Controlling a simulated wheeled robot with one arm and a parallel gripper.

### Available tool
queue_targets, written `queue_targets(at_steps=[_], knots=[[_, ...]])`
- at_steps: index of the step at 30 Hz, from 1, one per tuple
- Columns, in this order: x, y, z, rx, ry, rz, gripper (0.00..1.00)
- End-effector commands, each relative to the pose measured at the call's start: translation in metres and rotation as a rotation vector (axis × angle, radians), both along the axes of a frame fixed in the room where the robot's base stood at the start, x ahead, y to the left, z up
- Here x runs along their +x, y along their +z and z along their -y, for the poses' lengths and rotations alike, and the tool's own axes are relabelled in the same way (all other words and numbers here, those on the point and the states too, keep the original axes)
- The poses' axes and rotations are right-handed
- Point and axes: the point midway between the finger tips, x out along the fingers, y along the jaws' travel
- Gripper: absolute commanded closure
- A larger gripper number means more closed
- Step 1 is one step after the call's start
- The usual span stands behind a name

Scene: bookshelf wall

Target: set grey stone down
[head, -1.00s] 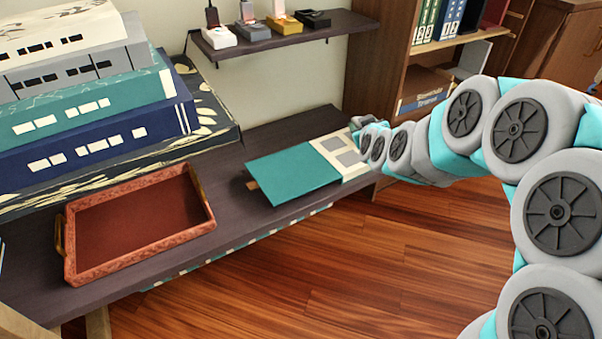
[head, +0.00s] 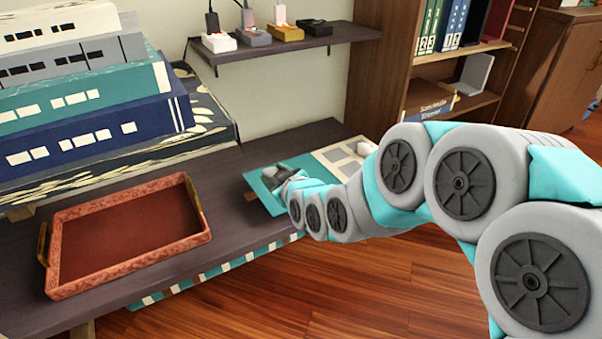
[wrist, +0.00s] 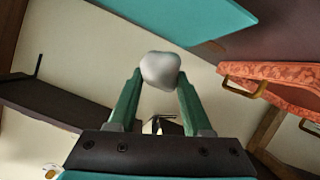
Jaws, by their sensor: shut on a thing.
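A smooth grey-white stone (wrist: 160,70) is held between the two green fingertips of my gripper (wrist: 160,82) in the wrist view. The gripper is shut on it. In the head view my gripper (head: 282,175) is over the teal cover (head: 262,184) of an open book-like board on the low shelf. The stone cannot be made out clearly there. The teal cover also shows in the wrist view (wrist: 185,18), apart from the stone in the picture. The board's pale, panelled half (head: 340,154) lies to the right, partly behind my arm.
A red-brown tray (head: 195,212) with a bare inside sits left on the dark shelf (head: 225,215). Large stacked books (head: 95,130) stand behind it. A small upper shelf (head: 300,42) holds several small boxes. A small pale lump (head: 366,148) shows by the pale half.

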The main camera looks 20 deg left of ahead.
Motion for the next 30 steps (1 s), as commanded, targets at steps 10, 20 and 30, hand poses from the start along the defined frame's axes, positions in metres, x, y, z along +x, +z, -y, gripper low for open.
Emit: queue_targets(at_steps=[10,20,30], knots=[[0.076,-0.009,0.026,0.001,-0.005,-0.001,1.0],[0.096,-0.012,0.032,-0.002,0.0,-0.004,1.0],[0.096,-0.046,0.032,-0.002,0.0,-0.002,1.0]])
